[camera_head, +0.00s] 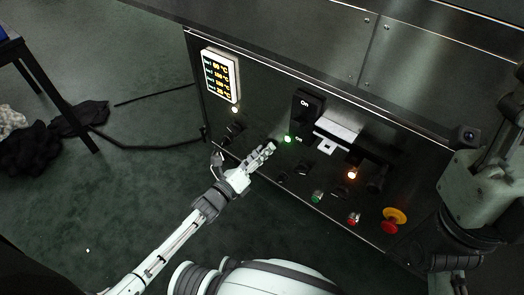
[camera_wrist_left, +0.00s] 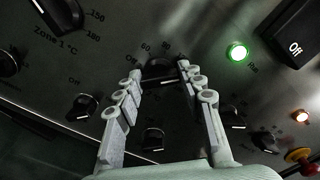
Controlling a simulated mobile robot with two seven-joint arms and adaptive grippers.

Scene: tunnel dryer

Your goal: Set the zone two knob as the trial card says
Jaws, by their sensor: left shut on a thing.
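My left gripper (camera_head: 268,150) reaches the front panel of the dryer. In the left wrist view its two fingers (camera_wrist_left: 158,78) are shut on a black knob (camera_wrist_left: 158,68), one finger on each side. A lit display (camera_head: 220,76) at the panel's left shows several °C lines, too small to read surely. I cannot make out a trial card. My right arm (camera_head: 480,190) is at the right edge; its fingers cannot be made out.
A green lamp (camera_head: 288,139) is lit beside a black On/Off switch (camera_head: 307,104). A white bracket-like piece (camera_head: 336,132), an amber lamp (camera_head: 352,175), green (camera_head: 318,196) and red (camera_head: 353,218) buttons and a yellow-red emergency stop (camera_head: 394,217) lie to the right. Smaller knobs (camera_wrist_left: 152,139) sit below.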

